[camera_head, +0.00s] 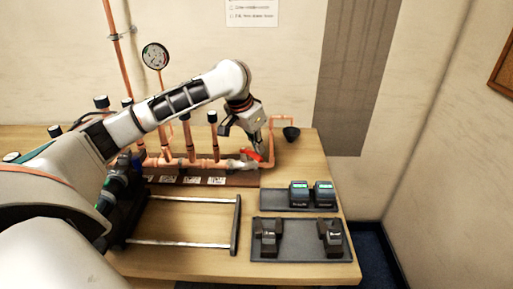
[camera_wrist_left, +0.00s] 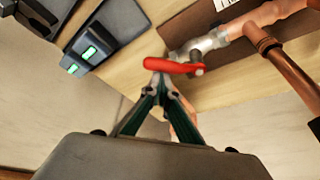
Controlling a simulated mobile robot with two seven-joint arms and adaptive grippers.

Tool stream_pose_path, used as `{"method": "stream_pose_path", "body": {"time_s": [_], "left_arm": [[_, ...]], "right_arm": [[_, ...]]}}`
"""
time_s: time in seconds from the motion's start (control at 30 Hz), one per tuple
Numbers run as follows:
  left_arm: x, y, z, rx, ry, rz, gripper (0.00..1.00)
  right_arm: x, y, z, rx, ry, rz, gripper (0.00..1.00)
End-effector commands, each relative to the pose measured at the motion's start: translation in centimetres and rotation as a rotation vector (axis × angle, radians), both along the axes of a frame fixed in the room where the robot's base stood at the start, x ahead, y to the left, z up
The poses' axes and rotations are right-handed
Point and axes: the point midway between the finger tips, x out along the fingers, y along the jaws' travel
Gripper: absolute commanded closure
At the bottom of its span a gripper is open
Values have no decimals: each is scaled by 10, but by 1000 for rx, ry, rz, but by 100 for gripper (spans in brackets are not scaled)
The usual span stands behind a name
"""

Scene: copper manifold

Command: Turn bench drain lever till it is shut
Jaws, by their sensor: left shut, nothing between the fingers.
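The red drain lever (camera_head: 251,155) sits at the right end of the copper manifold, on a silver valve body (camera_wrist_left: 208,43). In the left wrist view the red lever (camera_wrist_left: 173,66) points left from its pivot, at a slant to the pipe. My left gripper (camera_head: 257,151) is shut and empty, reaching down at the lever. In the left wrist view its fingertips (camera_wrist_left: 161,84) come together at the lever's free end, partly hidden by it. I cannot tell whether they touch it. My right gripper does not show.
The copper manifold (camera_head: 197,162) with black-capped risers runs along the bench back. Dark trays (camera_head: 284,252) with devices fill the bench's front right. A rail frame (camera_head: 237,225) lies at front.

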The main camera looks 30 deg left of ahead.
Motion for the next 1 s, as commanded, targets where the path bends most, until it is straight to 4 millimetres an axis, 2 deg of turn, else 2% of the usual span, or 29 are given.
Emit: {"method": "stream_pose_path", "body": {"time_s": [0.7,0.8,1.0], "left_arm": [[-35,12,-1,2,2,-630,100],[-38,14,-1,3,2,-680,100],[-42,18,-1,5,3,-675,100]], "right_arm": [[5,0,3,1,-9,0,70],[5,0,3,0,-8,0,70],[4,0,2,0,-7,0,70]]}}
